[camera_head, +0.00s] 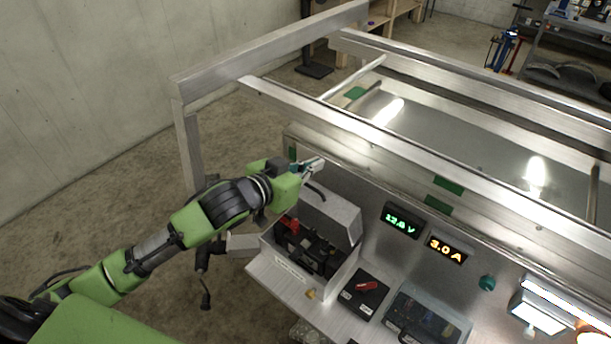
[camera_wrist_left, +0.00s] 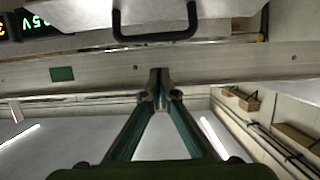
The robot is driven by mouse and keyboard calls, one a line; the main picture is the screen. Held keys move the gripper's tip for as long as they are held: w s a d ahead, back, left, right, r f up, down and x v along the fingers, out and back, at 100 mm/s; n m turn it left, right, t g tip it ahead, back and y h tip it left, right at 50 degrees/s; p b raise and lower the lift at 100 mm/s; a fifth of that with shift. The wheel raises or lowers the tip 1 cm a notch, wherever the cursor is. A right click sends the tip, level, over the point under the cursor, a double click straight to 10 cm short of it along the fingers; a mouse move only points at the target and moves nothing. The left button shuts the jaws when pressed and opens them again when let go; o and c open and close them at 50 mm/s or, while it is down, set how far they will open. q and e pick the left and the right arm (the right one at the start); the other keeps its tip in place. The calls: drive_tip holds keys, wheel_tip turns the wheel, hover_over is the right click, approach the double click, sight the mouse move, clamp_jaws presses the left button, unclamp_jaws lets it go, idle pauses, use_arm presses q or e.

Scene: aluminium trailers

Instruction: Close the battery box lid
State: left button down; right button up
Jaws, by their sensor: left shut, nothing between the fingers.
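The battery box (camera_head: 282,268) is a light metal box on the trailer's side shelf, with a dark battery and a red part inside. Its lid (camera_head: 338,218) stands raised at the back of the box, open. A black handle (camera_head: 316,190) is on the lid's upper part; a black handle also shows at the top of the left wrist view (camera_wrist_left: 155,37). My left gripper (camera_head: 318,163) is shut and empty, just above and behind the lid's upper edge. Its closed fingertips also show in the left wrist view (camera_wrist_left: 160,76), apart from the handle. My right gripper is not in view.
Trailer rails (camera_head: 385,142) run close behind the gripper. Right of the box are a black switch panel (camera_head: 362,295), lit green and orange displays (camera_head: 402,221), and a clear-covered box (camera_head: 428,318).

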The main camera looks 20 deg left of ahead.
sight(305, 199)
use_arm(q)
drive_tip(key=shift+s+a+f+p, duration=0.25)
drive_tip(key=shift+s+f, duration=0.45)
drive_tip(key=shift+f, duration=0.05)
drive_tip(key=shift+s+a+f+p, duration=0.2)
drive_tip(key=shift+s+a+f, duration=0.05)
drive_tip(key=shift+s+f, duration=0.45)
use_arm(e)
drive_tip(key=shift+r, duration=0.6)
use_arm(q)
drive_tip(key=shift+w+f, duration=0.1)
